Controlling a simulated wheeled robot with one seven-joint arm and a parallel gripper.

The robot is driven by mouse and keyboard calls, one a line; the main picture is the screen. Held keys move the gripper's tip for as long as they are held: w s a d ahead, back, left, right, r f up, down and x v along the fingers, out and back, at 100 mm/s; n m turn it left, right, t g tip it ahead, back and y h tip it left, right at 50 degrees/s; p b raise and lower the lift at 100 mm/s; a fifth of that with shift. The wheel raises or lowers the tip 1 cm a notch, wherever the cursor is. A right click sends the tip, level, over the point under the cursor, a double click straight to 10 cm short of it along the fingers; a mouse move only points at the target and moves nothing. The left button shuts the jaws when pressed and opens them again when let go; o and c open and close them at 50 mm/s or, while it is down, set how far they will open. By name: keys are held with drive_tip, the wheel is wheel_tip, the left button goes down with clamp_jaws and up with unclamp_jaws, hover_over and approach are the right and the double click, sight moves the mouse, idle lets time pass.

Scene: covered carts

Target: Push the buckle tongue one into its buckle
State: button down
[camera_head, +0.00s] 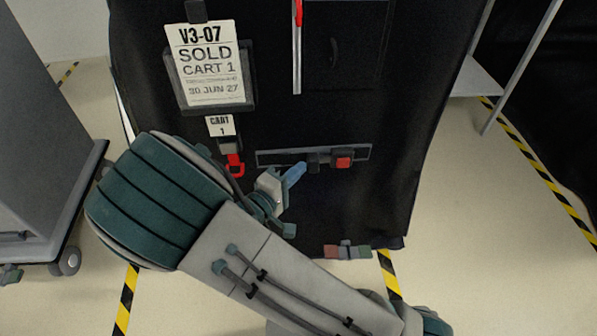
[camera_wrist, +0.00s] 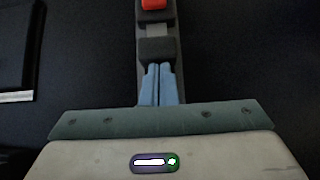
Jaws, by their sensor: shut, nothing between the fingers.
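The buckle (camera_head: 343,162), a dark housing with a red button, lies on a grey strap across the black cart cover. The wrist view shows it at the top edge (camera_wrist: 155,14), partly cut off. The buckle tongue (camera_head: 314,163) is a dark block left of the buckle in the head view; it also shows in the wrist view (camera_wrist: 157,49). A short grey piece shows between block and buckle. My gripper (camera_head: 303,167) is shut and empty. Its blue fingertips (camera_wrist: 159,67) are at the block's side away from the buckle, seemingly touching it.
A red clip (camera_head: 235,165) hangs below a CART 1 tag (camera_head: 220,126). A sold sign (camera_head: 208,63) is above it. Another strap with reddish parts (camera_head: 347,251) is low on the cover. A grey cart (camera_head: 45,130) stands at left.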

drive_tip(key=s+a+r+p, duration=0.1)
drive_tip(key=s+a+p, duration=0.7)
drive_tip(key=p, duration=0.5)
drive_tip(key=a, duration=0.2)
drive_tip(key=shift+a+r, duration=0.3)
drive_tip(key=shift+a, duration=0.05)
drive_tip(key=shift+s+f+p, duration=0.1)
drive_tip(key=shift+s+p, duration=0.05)
drive_tip(key=shift+p, duration=0.3)
drive_tip(key=shift+s+d+f+b+x, duration=0.15)
drive_tip(key=shift+s+d+x, duration=0.2)
drive_tip(key=shift+x, duration=1.8)
drive_tip(key=shift+s+d+f+b+x, duration=0.1)
drive_tip(key=shift+s+d+x, duration=0.25)
drive_tip(key=shift+x, duration=1.8)
drive_tip(key=shift+s+d+f+b+x, duration=0.15)
drive_tip(key=shift+d+x, duration=0.3)
drive_tip(key=shift+x, duration=1.7)
drive_tip(key=shift+s, duration=0.1)
